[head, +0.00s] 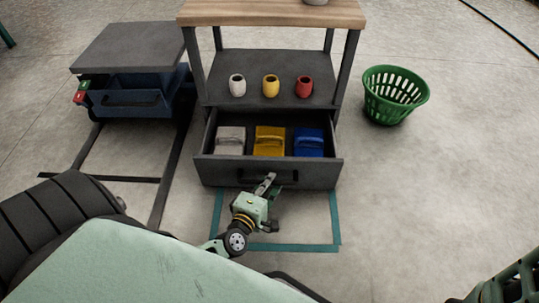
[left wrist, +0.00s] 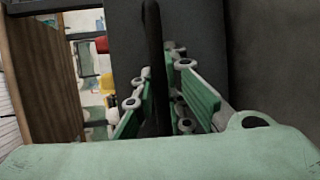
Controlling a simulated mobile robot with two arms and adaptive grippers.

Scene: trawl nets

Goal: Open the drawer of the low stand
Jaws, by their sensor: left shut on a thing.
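A stand with a wooden top (head: 275,13) has a dark drawer (head: 215,174) low down, pulled out toward me. Inside the drawer lie a grey block (head: 231,139), a yellow block (head: 269,140) and a blue block (head: 309,142). My left gripper (head: 268,184) is at the drawer's front, shut on its dark handle (head: 293,176). In the left wrist view the handle bar (left wrist: 153,45) runs between the green-padded fingers (left wrist: 165,105). The part of the handle within the fingers is partly hidden.
White (head: 237,86), yellow (head: 270,86) and red (head: 304,87) cups stand on the shelf above the drawer. A blue drawer unit (head: 132,103) with a grey top is at the left. A green basket (head: 395,96) stands on the floor at the right, with clear floor around it.

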